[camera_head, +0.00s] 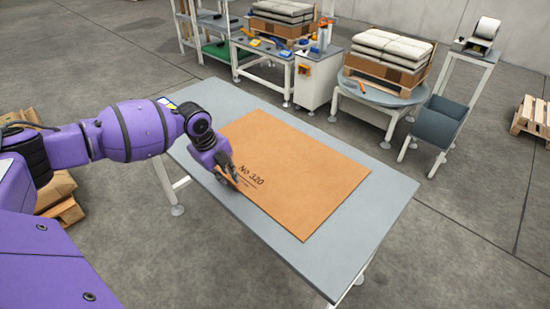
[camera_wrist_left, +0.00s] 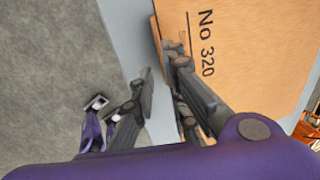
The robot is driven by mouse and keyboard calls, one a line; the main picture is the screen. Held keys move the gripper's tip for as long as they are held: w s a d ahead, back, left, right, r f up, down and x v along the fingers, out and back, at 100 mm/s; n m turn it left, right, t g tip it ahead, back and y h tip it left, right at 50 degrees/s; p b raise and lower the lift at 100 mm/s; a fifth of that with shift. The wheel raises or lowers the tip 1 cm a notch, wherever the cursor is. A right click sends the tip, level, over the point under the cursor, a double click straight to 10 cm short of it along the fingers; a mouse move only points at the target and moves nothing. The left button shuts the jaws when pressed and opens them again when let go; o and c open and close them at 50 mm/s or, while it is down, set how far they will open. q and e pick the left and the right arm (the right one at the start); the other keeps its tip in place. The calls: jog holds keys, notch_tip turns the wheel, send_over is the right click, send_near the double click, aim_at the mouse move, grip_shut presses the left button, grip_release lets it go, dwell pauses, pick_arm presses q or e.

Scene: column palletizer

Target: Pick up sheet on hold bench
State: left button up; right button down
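The sheet (camera_head: 300,180) is a flat brown rectangle of board marked "No 320". It lies on the grey hold bench (camera_head: 375,235). My left gripper (camera_head: 233,182) is at the sheet's near-left edge, pointing down beside the printed label. In the left wrist view, the gripper's fingers (camera_wrist_left: 160,70) are apart, with the edge of the sheet (camera_wrist_left: 255,50) running by the fingertips. I cannot tell whether the fingers touch the sheet. Part of the sheet's edge is hidden by the gripper. My right gripper is not in view.
Behind the bench are a tool table (camera_head: 262,55), a white cabinet (camera_head: 317,78) and a round turntable (camera_head: 385,93) with stacked bags on a pallet. A blue-grey bin (camera_head: 440,122) stands at the right. Wooden pallets lie at both sides. Floor right of the bench is clear.

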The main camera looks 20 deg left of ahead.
aim_at(230, 181)
pick_arm(q)
jog(key=x, duration=0.4)
jog(key=shift+w+f, duration=0.3)
jog(key=shift+c, duration=0.2)
grip_shut()
jog(key=shift+r, duration=0.1)
